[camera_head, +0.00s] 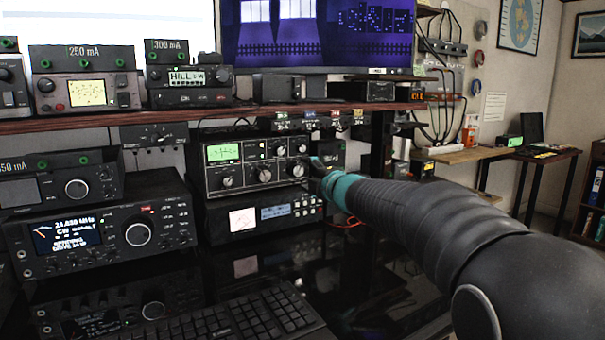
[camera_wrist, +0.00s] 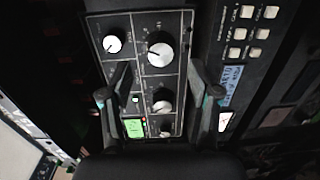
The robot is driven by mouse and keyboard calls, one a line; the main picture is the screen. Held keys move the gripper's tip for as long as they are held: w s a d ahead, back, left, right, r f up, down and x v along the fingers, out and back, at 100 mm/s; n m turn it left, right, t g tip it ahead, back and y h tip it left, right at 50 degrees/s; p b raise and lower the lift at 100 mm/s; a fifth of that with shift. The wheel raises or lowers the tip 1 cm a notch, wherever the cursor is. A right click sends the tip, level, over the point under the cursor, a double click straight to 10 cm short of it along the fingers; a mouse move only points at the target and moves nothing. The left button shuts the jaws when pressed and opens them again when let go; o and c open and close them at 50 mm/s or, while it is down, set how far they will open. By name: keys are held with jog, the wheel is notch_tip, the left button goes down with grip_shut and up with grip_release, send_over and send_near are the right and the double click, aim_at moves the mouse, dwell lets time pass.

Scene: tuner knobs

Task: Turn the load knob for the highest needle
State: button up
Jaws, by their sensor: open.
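The tuner (camera_head: 255,163) is a dark box under the shelf, with a lit green meter (camera_head: 223,152) and several pale-faced knobs. Its labels are too small to read, so I cannot tell which knob is the load knob. The meter's needle is unclear. My gripper (camera_head: 318,170) is at the tuner's right end, beside the lower right knob (camera_head: 297,170). In the wrist view, the open fingers of my gripper (camera_wrist: 158,72) stand either side of a column of knobs, with the large knob (camera_wrist: 160,50) just beyond the tips. Contact cannot be told.
Another radio unit (camera_head: 262,217) with a blue display sits under the tuner. A large transceiver (camera_head: 105,235) stands to the left. The shelf (camera_head: 200,113) runs close above. A keyboard (camera_head: 255,315) lies on the glossy desk in front.

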jog(key=v, duration=0.7)
jog(key=shift+s, duration=0.25)
jog(key=shift+d, duration=0.2)
